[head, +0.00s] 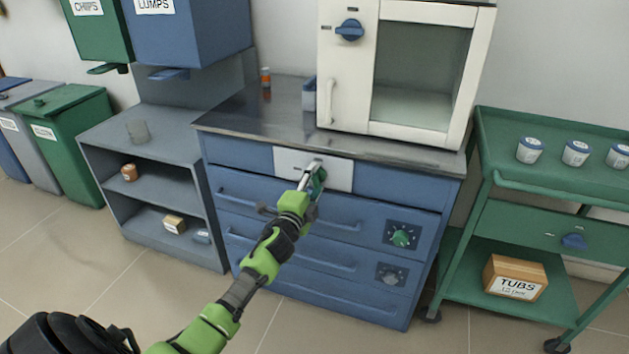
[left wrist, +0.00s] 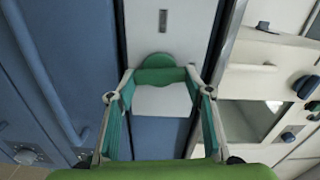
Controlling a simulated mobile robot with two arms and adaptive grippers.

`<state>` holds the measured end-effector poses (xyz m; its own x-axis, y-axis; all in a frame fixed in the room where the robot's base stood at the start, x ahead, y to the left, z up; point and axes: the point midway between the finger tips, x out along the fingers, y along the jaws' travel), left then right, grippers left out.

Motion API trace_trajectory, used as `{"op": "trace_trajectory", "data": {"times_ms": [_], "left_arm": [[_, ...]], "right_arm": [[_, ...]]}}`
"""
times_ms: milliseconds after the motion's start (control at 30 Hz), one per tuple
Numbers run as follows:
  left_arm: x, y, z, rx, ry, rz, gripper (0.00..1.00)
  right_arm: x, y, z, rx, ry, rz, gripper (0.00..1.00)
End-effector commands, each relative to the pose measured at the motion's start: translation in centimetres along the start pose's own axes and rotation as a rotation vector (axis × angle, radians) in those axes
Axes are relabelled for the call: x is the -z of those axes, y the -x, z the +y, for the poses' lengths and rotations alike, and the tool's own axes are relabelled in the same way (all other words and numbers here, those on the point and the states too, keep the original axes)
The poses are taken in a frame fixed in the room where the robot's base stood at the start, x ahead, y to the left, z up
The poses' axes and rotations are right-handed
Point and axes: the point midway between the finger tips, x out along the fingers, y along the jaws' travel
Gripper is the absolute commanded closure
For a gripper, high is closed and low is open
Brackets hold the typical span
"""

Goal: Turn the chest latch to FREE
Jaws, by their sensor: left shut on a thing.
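The chest (head: 290,215) is a blue drawer unit under a steel top. A white latch plate (head: 341,175) is set in its upper front. The green latch (left wrist: 160,74) has a round hub and a bar, and shows in the left wrist view. My left gripper (head: 312,178) reaches the plate from below in the head view. Its fingers stand on both sides of the latch bar and are shut on it. In the head view the gripper largely covers the latch. A short dark mark is on the plate above the latch in the wrist view. My right gripper is not in view.
A white furnace (head: 398,10) with a blue knob stands on the steel top (head: 240,122). Below the plate are drawer handles and two dials, one green (head: 400,237). A green cart (head: 500,183) stands right, a grey shelf (head: 165,118) left.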

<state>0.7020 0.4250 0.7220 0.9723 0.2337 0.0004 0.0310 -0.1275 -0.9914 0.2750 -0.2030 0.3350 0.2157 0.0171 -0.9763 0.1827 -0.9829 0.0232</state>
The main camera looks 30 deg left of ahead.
Motion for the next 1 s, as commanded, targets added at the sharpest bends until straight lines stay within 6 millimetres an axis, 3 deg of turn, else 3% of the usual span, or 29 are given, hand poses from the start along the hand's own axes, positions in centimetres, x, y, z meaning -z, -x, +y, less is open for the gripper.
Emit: {"op": "trace_trajectory", "data": {"times_ms": [333,867,900,933,1000], "left_arm": [[-0.02,0.03,0.19,-0.002,-0.13,0.0,0.74],[-0.01,0.04,0.22,-0.003,-0.151,0.0,0.74],[-0.01,0.04,0.22,-0.003,-0.15,0.0,0.43],[-0.01,0.04,0.22,-0.003,-0.15,0.0,0.36],[-0.01,0.03,0.2,-0.002,-0.149,0.0,0.36]], "right_arm": [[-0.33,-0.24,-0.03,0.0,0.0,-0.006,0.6],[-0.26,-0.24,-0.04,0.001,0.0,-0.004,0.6],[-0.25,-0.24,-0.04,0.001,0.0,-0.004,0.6],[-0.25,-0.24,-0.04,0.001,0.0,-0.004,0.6],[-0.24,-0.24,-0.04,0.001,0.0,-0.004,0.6]]}}
